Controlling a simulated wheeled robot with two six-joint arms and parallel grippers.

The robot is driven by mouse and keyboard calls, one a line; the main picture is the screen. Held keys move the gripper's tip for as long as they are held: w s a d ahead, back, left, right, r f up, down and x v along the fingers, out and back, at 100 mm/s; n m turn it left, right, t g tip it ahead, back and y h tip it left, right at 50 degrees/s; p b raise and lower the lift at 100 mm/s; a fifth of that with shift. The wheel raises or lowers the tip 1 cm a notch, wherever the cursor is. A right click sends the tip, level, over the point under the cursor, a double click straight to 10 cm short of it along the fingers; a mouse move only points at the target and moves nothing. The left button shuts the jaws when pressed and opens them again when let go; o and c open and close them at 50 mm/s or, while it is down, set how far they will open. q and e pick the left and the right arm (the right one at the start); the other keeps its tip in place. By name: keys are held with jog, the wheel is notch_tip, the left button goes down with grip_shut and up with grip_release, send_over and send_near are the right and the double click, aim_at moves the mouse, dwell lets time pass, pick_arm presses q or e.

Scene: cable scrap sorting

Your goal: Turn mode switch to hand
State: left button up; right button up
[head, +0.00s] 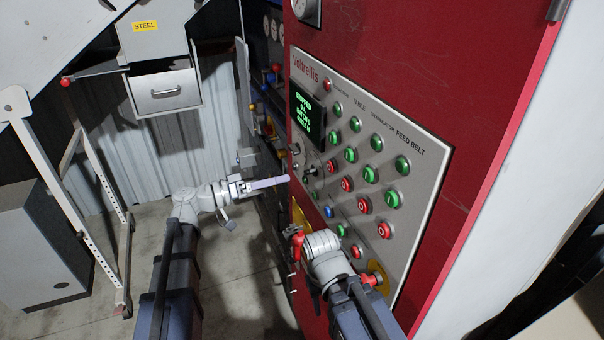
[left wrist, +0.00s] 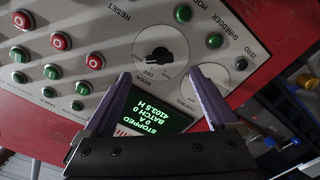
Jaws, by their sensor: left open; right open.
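The mode switch (left wrist: 160,56) is a black rotary knob on a round, pale plate marked MODE and OFF in the left wrist view. Its exact pointer position is too small to read. In the head view the switch (head: 312,169) sits below the green-lit display (head: 308,113). My left gripper (head: 287,181) is beside the panel's left edge. In the left wrist view its two fingers (left wrist: 158,76) are spread and empty, with tips on either side of the mode plate's lower part, apart from the knob. My right gripper (head: 318,243) is low before the panel; its fingers are mostly hidden.
The control plate (left wrist: 206,84) lies right of the mode switch in the left wrist view. Several green and red buttons (head: 370,174) fill the panel. A red handle (head: 297,244) is near my right wrist. A grey steel bin (head: 165,90) stands at the left.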

aim_at(307, 172)
pick_arm(q)
jog(key=shift+w+r, duration=0.1)
jog(key=shift+r, duration=0.05)
jog(key=shift+x, duration=3.9)
jog(key=c, duration=1.4)
